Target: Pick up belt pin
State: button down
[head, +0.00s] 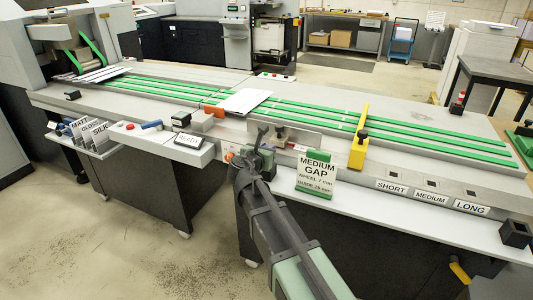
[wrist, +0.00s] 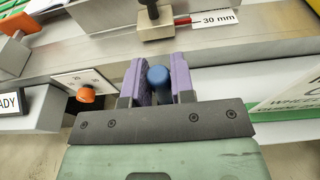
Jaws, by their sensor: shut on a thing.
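A blue, round-topped pin (wrist: 158,77), which fits the belt pin, sits between the two purple fingers of my gripper (wrist: 160,62) in the wrist view. The fingers are shut on it from both sides. Its lower part is hidden, so I cannot tell whether it is still seated in anything. In the head view my gripper (head: 266,150) is at the front edge of the conveyor bed, left of the MEDIUM GAP sign. The pin cannot be made out there.
The MEDIUM GAP sign (head: 315,174) stands close on the right. A yellow guide bar (head: 358,138) crosses the green belts (head: 420,133). SHORT, MEDIUM and LONG labels (head: 431,198) line the right front. An orange knob (wrist: 86,95) and a dark-knobbed metal block (wrist: 152,27) are near the fingers.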

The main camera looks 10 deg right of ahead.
notch_tip(320, 180, up, 20)
jog(key=p, duration=1.9)
